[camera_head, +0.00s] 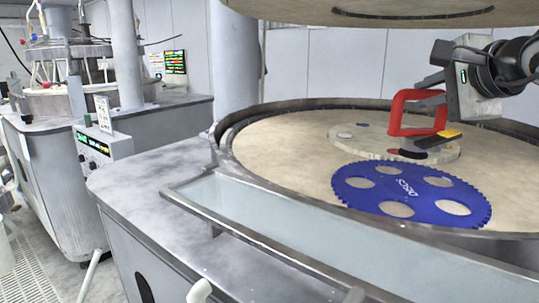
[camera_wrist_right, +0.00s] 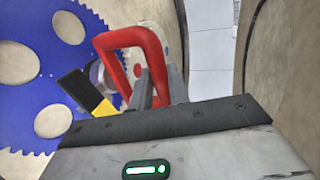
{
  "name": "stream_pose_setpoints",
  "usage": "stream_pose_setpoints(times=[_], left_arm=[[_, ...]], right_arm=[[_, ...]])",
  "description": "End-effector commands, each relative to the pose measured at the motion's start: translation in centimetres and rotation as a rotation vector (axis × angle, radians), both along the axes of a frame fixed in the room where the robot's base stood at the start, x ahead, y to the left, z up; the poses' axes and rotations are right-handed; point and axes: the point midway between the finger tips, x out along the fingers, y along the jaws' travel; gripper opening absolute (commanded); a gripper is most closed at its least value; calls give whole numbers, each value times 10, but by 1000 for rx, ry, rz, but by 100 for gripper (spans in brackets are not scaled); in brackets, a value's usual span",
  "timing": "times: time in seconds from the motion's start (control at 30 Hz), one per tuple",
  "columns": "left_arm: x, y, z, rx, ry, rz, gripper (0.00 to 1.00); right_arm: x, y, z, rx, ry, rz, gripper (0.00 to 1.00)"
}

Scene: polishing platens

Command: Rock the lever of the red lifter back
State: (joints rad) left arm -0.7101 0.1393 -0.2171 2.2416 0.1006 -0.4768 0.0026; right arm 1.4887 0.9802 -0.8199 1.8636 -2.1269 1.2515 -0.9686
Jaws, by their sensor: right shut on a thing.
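The red lifter (camera_head: 396,114) stands on a pale round disc (camera_head: 362,145) on the large platen. Its frame is a red loop handle, also in the right wrist view (camera_wrist_right: 131,40). Its lever (camera_head: 438,141) is black with a yellow part and sticks out low on the right; in the right wrist view the lever (camera_wrist_right: 80,90) is left of the handle. My right gripper (camera_head: 432,84) is shut on the upper part of the red handle; its grey fingers also show in the right wrist view (camera_wrist_right: 158,85). The lifter's foot is partly hidden. My left gripper is out of view.
A blue toothed carrier (camera_head: 410,192) with several round holes lies in front of the disc. The platen has a raised rim (camera_head: 232,150) and a trough (camera_head: 300,222) in front. An upper platen (camera_head: 370,12) hangs overhead. Another machine (camera_head: 70,160) stands at left.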

Motion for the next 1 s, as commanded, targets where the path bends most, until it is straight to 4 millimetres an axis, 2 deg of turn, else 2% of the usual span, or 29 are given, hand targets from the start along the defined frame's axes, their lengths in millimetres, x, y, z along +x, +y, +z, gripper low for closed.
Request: stream_pose_setpoints(times=[1.0], left_arm=[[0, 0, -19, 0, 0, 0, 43]], right_arm=[[-51, 17, 3, 1, -12, -1, 0]])
